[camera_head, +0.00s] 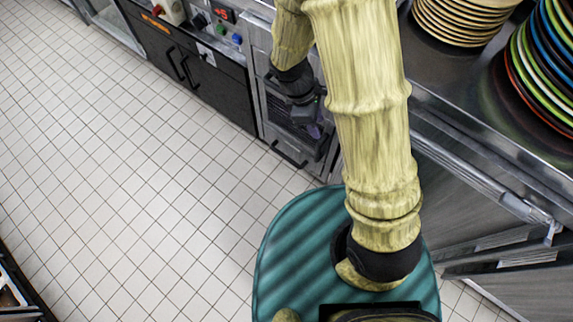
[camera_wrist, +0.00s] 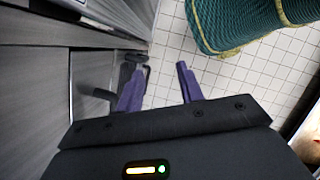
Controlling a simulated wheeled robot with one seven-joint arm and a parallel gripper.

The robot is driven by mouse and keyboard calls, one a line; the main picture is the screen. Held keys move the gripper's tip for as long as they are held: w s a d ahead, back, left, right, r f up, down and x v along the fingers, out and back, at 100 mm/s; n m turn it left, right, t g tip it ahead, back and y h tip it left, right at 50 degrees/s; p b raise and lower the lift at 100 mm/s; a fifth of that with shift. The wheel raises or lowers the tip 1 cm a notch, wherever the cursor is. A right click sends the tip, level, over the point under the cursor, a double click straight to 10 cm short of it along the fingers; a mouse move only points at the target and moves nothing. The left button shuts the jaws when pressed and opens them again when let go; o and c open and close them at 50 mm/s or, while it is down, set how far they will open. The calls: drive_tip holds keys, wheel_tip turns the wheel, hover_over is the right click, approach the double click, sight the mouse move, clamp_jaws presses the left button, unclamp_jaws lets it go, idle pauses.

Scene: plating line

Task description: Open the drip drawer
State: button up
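The drip drawer seems to be the low front with a dark bar handle (camera_head: 289,155) at the bottom of the metal-framed unit; I cannot be sure which panel it is. My gripper (camera_head: 314,130) hangs in front of this unit, to the upper right of the handle in the head view. A dark handle (camera_wrist: 133,58) shows just beyond and partly behind the left finger. Whether they touch is unclear. The drawer front looks closed.
A black cabinet (camera_head: 215,85) with dark handles stands left of the unit. A steel counter (camera_head: 470,105) with stacked plates (camera_head: 545,60) is at right, above slanted metal panels. The tiled floor (camera_head: 130,190) at left is clear. My teal base shows in both views.

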sight(286, 157)
drive_tip(key=a+f+n+t+h+b, duration=0.2)
drive_tip(key=a+f+n+t+b, duration=0.2)
drive_tip(key=f+n+b, duration=0.6)
drive_tip(key=w+a+f+n+t+h+b, duration=0.1)
drive_tip(key=a+f+n+t+b, duration=0.3)
drive_tip(key=f, duration=1.9)
drive_tip(key=w+a+f+n+t+h+b, duration=0.1)
drive_tip(key=a+f+n+t+h+b, duration=0.1)
drive_tip(key=a+f+n+t+b, duration=0.3)
drive_tip(key=a+f+n+b, duration=0.4)
drive_tip(key=f+n+b, duration=0.7)
drive_tip(key=f, duration=0.1)
drive_tip(key=shift+a+n+h+b, duration=0.3)
drive_tip(key=shift+a+n+b, duration=0.1)
drive_tip(key=shift+f, duration=0.1)
drive_tip(key=b+x, duration=0.8)
drive_tip(key=x, duration=0.9)
drive_tip(key=shift+w+d, duration=0.1)
drive_tip(key=shift+w, duration=0.1)
